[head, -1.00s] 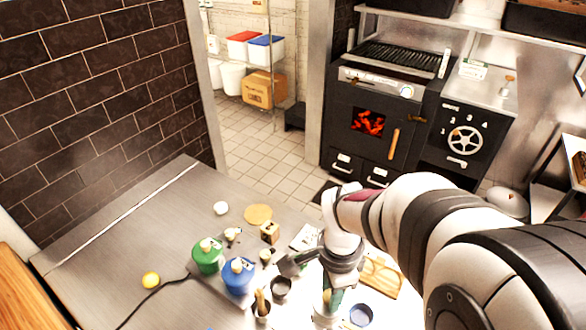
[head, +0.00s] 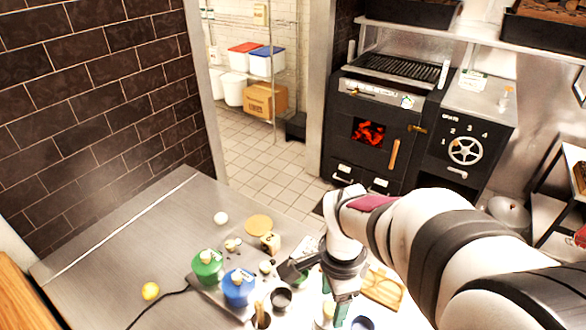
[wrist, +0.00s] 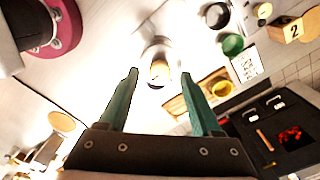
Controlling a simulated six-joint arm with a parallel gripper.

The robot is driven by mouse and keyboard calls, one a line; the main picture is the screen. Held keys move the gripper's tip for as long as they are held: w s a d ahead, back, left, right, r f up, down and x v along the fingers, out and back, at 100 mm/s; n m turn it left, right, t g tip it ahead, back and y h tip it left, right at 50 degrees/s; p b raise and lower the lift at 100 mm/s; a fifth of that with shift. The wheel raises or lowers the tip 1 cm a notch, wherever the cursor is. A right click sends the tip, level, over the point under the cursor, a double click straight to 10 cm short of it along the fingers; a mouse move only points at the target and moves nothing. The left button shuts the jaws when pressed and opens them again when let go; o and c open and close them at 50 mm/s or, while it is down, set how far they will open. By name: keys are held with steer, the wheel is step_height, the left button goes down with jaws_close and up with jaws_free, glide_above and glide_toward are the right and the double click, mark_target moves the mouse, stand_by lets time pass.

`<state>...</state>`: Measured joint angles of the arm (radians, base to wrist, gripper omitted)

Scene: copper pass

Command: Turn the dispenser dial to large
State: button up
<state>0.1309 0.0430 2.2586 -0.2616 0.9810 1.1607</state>
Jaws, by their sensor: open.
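The dispenser dial (wrist: 158,72), a small round pale-yellow face with a dark mark, shows in the wrist view on top of a pale round body. It lies ahead of my gripper (wrist: 160,74), between the two teal fingertips in the picture. The fingers are apart and hold nothing; I cannot tell how far above the dial they are. In the head view my gripper (head: 341,310) points down at the counter's near side, beside a pale body (head: 326,314) that is partly hidden. The size marks on the dial are too small to read.
A green tub (head: 207,267) and a blue tub (head: 239,289) stand on the counter (head: 130,235), left of my gripper. Small cups and a wooden board (head: 382,289) lie close around it.

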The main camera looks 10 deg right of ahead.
mark_target(331, 307)
step_height(331, 307, up, 14)
steer(key=s+a+f+n+y, duration=0.1)
steer(key=s+a+f+n, duration=0.2)
steer(key=s+n, duration=0.3)
steer(key=s+a+f+n, duration=0.4)
steer(key=s+f+n, duration=0.2)
steer(key=s, duration=0.2)
steer(key=shift+y, duration=0.4)
stand_by(2.3)
